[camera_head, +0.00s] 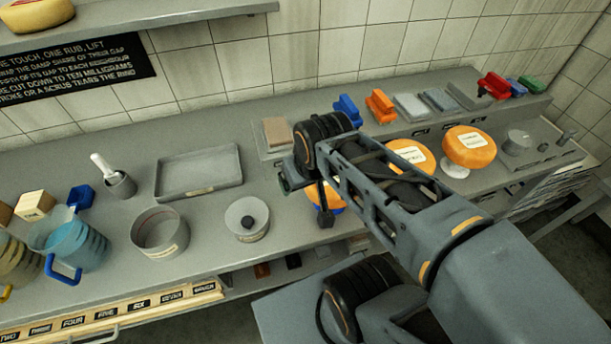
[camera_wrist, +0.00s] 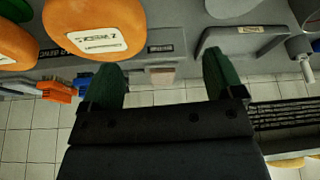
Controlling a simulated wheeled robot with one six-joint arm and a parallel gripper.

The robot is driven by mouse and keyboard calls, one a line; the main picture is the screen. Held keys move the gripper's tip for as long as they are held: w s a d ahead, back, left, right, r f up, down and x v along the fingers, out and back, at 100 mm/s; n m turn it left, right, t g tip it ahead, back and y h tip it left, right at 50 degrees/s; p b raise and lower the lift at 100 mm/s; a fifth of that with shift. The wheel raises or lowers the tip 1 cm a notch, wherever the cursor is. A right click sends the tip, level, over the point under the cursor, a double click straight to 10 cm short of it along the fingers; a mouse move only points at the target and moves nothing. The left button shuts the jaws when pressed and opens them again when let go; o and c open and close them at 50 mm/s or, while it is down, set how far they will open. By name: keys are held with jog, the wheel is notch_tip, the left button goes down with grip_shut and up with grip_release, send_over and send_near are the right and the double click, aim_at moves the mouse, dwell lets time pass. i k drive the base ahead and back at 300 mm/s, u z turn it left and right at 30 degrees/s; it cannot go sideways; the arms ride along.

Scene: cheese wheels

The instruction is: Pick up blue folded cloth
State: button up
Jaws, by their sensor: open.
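No cloth can be told for certain as the blue folded one. In the head view, a flat blue-grey folded piece (camera_head: 439,100) lies on the raised back ledge, between a paler grey piece (camera_head: 411,107) and a darker one (camera_head: 468,96). A bright blue object (camera_head: 347,109) stands left of them, beside an orange one (camera_head: 380,106). My gripper (camera_wrist: 160,82) is open and empty in the wrist view, its green fingers apart, with a tan block (camera_wrist: 161,75) showing beyond the gap. In the head view my arm mostly hides the gripper, left of the folded pieces.
Orange cheese wheels (camera_head: 469,147) stand right of my arm. A grey tray (camera_head: 199,171), a round pan (camera_head: 160,232), a lidded pot (camera_head: 247,218) and a blue-handled jug (camera_head: 76,243) occupy the left counter. Red, blue and green objects (camera_head: 495,85) sit at the ledge's right end.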

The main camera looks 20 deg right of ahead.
aim_at(517, 90)
jog(key=z, duration=0.55)
jog(key=k, duration=1.3)
jog(key=z, duration=1.3)
jog(key=i, duration=1.3)
jog(key=u, duration=0.1)
